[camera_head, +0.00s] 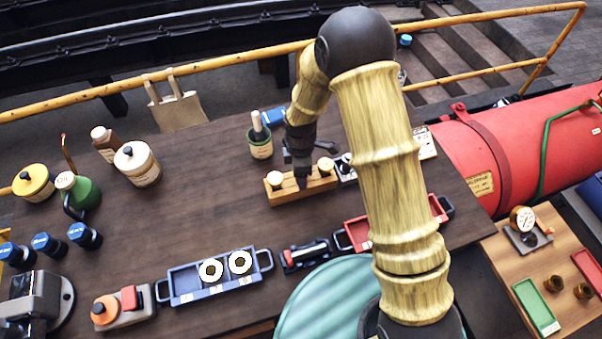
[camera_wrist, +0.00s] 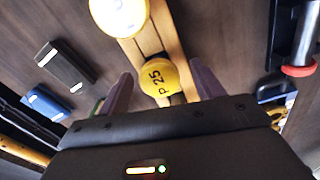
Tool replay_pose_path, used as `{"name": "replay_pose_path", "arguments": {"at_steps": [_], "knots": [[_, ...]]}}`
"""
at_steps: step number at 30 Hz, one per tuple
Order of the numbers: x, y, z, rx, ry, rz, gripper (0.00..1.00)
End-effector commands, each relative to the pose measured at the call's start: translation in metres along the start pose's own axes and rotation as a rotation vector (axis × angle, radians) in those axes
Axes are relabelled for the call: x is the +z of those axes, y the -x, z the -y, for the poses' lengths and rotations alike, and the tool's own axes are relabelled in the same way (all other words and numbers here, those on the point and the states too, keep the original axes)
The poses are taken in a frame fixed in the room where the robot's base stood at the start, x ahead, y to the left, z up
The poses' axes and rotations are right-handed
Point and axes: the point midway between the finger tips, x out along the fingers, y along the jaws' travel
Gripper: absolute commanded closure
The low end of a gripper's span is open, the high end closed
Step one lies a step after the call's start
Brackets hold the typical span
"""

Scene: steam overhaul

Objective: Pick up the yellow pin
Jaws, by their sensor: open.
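The yellow pin (camera_wrist: 160,77), its round head marked "P 25", stands in a wooden block (camera_wrist: 178,45) in the wrist view. My gripper (camera_wrist: 161,84) is open, with one finger on each side of the yellow head; I cannot tell whether either touches it. A paler round-headed pin (camera_wrist: 120,12) stands beside it in the same block. In the head view my gripper (camera_head: 300,168) is over the middle of the wooden block (camera_head: 298,190). Pale knobs show at its left (camera_head: 274,179) and right (camera_head: 325,165); the pin under my gripper is hidden there.
A green cup (camera_head: 260,146) stands just behind the block. A blue tray (camera_head: 205,284) with two white rings, a red tray (camera_head: 356,232) and a small black-and-red device (camera_head: 306,254) lie in front. The table (camera_head: 190,215) is clear to the block's left.

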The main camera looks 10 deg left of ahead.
Motion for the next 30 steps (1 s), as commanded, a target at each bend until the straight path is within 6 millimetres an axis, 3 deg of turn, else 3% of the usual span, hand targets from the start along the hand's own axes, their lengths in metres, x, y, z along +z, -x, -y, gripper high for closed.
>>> {"name": "replay_pose_path", "arguments": {"at_steps": [6, 21, 23, 30], "knots": [[0.0, -0.016, 0.0, 0.0, 0.0, 0.0, 0.33], [0.0, -0.017, 0.0, 0.001, 0.0, 0.0, 0.33], [0.0, -0.017, 0.0, 0.001, 0.0, 0.0, 0.41], [0.0, -0.017, 0.0, 0.001, 0.0, 0.0, 0.88]]}}
